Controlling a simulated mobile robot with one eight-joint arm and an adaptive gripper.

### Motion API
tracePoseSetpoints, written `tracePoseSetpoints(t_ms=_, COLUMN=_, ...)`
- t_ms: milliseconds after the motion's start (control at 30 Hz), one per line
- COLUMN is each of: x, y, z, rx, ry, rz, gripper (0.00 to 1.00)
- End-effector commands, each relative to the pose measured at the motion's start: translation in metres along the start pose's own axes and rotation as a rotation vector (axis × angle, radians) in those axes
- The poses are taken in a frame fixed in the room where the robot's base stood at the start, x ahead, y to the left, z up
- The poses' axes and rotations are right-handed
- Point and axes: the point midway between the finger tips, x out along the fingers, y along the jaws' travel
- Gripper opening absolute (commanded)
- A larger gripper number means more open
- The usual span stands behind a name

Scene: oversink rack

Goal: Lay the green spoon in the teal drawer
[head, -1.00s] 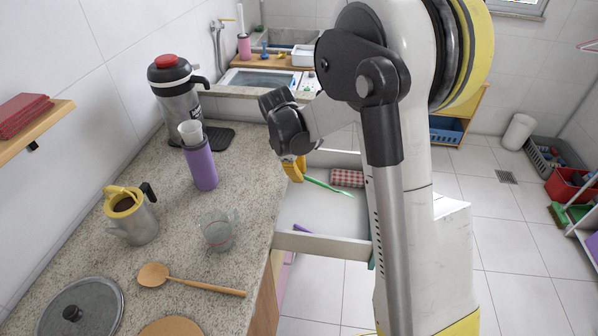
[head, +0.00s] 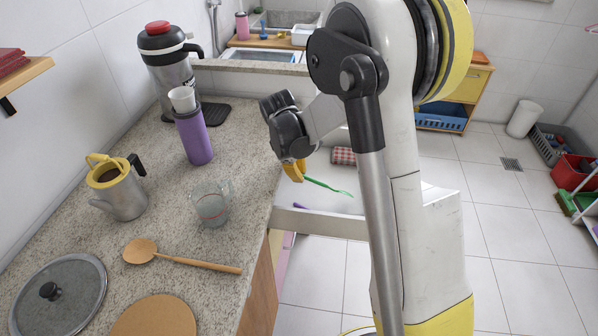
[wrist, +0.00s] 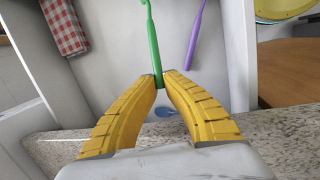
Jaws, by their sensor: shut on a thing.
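My gripper (head: 293,170) has its yellow fingers shut on the end of the green spoon (head: 328,187). The spoon extends right from the fingers, over the open drawer (head: 322,222). In the wrist view, the spoon (wrist: 153,45) runs up from between the fingertips (wrist: 160,84) above the drawer's pale floor (wrist: 112,62). I cannot tell the gap between spoon and floor. The drawer's inside and near wall look pale grey; its front is hidden behind my arm.
The drawer holds a red checked cloth (wrist: 64,27), a purple utensil (wrist: 195,45) and a blue item (wrist: 165,112). The granite counter (head: 235,150) borders the drawer at left, with a measuring cup (head: 210,204) and wooden spoon (head: 180,259) on it.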

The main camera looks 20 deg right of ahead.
Motion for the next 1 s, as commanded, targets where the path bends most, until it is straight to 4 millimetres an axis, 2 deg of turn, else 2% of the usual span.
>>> tracePoseSetpoints(t_ms=100, x=0.005, y=-0.001, z=-0.001, rx=0.0, ry=0.0, rz=0.0, gripper=0.0)
tracePoseSetpoints(t_ms=367, x=0.005, y=-0.001, z=-0.001, rx=0.0, ry=0.0, rz=0.0, gripper=0.0)
tracePoseSetpoints(t_ms=400, x=0.005, y=-0.001, z=-0.001, rx=0.0, ry=0.0, rz=0.0, gripper=0.21)
tracePoseSetpoints(t_ms=433, x=0.005, y=-0.001, z=-0.001, rx=0.0, ry=0.0, rz=0.0, gripper=0.3)
tracePoseSetpoints(t_ms=767, x=0.003, y=-0.001, z=-0.001, rx=0.0, ry=0.0, rz=0.0, gripper=0.31)
tracePoseSetpoints(t_ms=867, x=-0.005, y=-0.001, z=-0.001, rx=-0.001, ry=0.0, rz=0.0, gripper=0.31)
tracePoseSetpoints(t_ms=1000, x=-0.032, y=-0.001, z=0.0, rx=0.0, ry=0.0, rz=0.0, gripper=0.31)
